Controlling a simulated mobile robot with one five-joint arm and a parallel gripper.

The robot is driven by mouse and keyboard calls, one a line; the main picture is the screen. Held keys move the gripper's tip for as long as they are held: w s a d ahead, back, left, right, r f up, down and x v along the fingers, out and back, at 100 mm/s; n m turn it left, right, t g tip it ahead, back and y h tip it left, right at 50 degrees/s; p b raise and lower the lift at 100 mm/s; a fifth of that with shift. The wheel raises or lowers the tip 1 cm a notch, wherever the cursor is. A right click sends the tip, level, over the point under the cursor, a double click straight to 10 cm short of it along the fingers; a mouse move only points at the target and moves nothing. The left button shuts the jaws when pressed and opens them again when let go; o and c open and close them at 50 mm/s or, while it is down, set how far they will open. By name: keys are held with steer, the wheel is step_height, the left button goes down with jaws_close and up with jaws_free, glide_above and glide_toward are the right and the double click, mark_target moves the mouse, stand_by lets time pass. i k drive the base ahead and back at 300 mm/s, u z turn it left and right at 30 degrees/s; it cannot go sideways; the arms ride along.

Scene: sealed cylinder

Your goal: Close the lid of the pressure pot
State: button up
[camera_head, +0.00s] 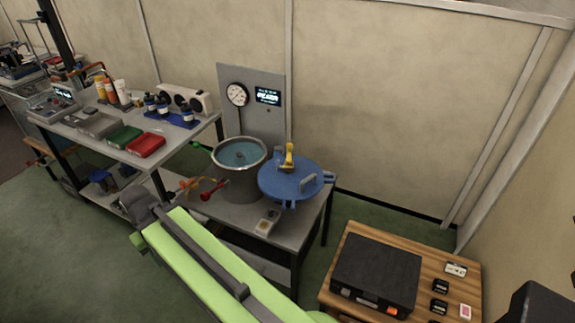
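The pressure pot (238,190) is a grey metal cylinder on a bench. Its top is open, with teal liquid or lining inside. The round blue lid (275,185) lies flat to the right of the pot's mouth, not over it. It has a grey handle (307,182) and blue lugs at its edge. A yellow part (288,157) stands at its back edge. A red-handled lever (213,189) is at the pot's left front.
A panel with a gauge (237,94) and a display (268,97) stands behind the pot. A small device (267,222) lies on the bench front. A side table on the left holds bottles and trays (145,145). A wooden table (337,295) with a black case (375,272) is at lower right.

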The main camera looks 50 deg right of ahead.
mark_target(307, 181)
steer(key=u, duration=1.05)
steer(key=i, duration=1.35)
steer(key=u, duration=5.55)
steer(key=i, duration=0.1)
steer(key=u, duration=2.7)
steer(key=k, duration=0.75)
steer(key=u, duration=0.25)
steer(key=i, duration=0.75)
steer(key=z, duration=0.05)
